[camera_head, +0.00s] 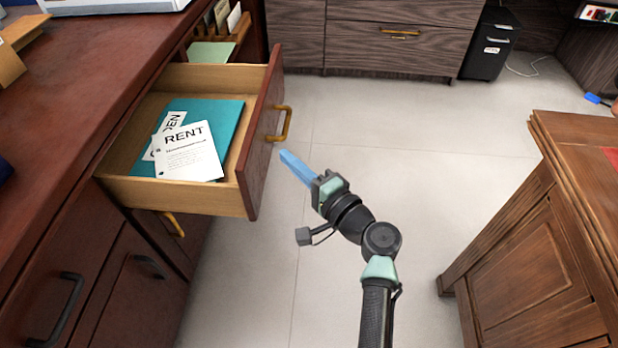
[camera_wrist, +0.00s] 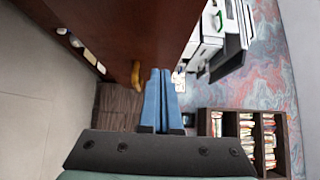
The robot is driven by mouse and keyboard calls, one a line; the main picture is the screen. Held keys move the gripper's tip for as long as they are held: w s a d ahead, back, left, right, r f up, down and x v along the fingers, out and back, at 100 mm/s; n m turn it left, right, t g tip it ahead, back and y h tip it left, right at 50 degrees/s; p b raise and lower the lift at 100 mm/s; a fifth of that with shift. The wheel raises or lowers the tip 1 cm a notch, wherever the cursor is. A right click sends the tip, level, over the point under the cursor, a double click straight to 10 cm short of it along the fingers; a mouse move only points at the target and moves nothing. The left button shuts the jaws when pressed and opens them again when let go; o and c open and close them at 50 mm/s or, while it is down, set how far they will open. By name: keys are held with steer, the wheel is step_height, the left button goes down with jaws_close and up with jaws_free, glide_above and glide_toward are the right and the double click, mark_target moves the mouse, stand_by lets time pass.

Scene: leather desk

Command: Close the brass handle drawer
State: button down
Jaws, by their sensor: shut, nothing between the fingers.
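The drawer (camera_head: 178,195) with the brass handle (camera_head: 281,123) is pulled well out from the dark red desk on the left. Inside it lie a teal folder (camera_head: 220,112) and white papers, one marked RENT. My gripper (camera_head: 284,153) is shut and empty, its blue fingers pointing toward the drawer front (camera_head: 257,160), just right of it and close to the handle. I cannot tell whether they touch. In the wrist view the blue fingers (camera_wrist: 160,78) are together, with the drawer front (camera_wrist: 120,40) and its brass handle (camera_wrist: 135,72) to their left.
A lower drawer with another brass handle (camera_head: 174,224) is below the open one. A wooden cabinet (camera_head: 545,230) stands at the right. Dark wood drawers (camera_head: 400,45) and a black bin (camera_head: 490,45) are at the back. The light floor (camera_head: 400,150) between is clear.

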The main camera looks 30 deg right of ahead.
mark_target(257, 148)
steer(key=shift+w+a, duration=0.65)
steer(key=shift+a, duration=0.2)
steer(key=shift+w+a, duration=0.6)
steer(key=shift+a, duration=0.25)
steer(key=w+a+b, duration=0.2)
steer(key=w+a, duration=0.6)
steer(key=a, duration=0.4)
steer(key=w+a+b, duration=0.3)
steer(key=w+a, duration=0.6)
steer(key=a, duration=0.4)
steer(key=shift+a+r, duration=0.15)
steer(key=shift+a, duration=0.05)
